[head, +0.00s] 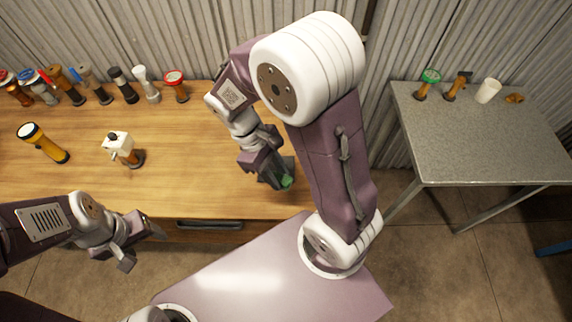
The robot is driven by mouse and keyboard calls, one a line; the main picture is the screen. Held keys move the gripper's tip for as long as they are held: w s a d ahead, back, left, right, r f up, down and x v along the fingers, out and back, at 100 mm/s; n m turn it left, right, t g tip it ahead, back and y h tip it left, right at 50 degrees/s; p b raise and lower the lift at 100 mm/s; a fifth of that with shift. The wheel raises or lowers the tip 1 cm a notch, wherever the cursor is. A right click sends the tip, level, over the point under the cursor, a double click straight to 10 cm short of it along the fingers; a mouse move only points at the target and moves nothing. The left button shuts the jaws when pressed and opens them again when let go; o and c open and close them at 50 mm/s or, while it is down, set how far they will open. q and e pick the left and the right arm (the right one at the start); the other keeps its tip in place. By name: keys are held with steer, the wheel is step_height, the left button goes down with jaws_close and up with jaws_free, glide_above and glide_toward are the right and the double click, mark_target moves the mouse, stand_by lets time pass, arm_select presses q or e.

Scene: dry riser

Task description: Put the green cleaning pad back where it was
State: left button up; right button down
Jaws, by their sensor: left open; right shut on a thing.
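The green cleaning pad (287,182) shows as a small green patch at the tip of my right gripper (277,177), which is shut on it. The gripper hides most of the pad. It is over the right end of the wooden table, near its front edge; I cannot tell whether the pad touches the tabletop. My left gripper (140,245) is open and empty in front of the table, left of the drawer handle.
The wooden table (215,150) holds a row of several tools at the back, a yellow-black torch (43,143) and a white-topped item (122,149). A grey table (490,135) at right holds a green-topped item (428,82), a brown tool (457,86) and a white cup (488,91).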

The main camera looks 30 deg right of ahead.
steer(key=shift+w+a, duration=0.1)
steer(key=shift+a, duration=0.25)
steer(key=shift+w+d+f, duration=0.1)
steer(key=shift+w+f, duration=0.05)
steer(key=shift+f, duration=0.05)
steer(key=w+d+f, duration=0.1)
steer(key=w+f, duration=0.1)
steer(key=w, duration=0.1)
steer(key=w+d+f, duration=0.2)
steer(key=w, duration=0.2)
steer(key=w+d+f, duration=0.2)
steer(key=w, duration=0.1)
steer(key=shift+w+f, duration=0.15)
steer(key=shift+f, duration=0.25)
step_height(320, 180, down, 4)
steer(key=shift+a+r+b, duration=0.1)
steer(key=shift+b, duration=0.25)
steer(key=shift+f, duration=0.2)
steer(key=c, duration=1)
jaws_free()
steer(key=shift+c, duration=0.2)
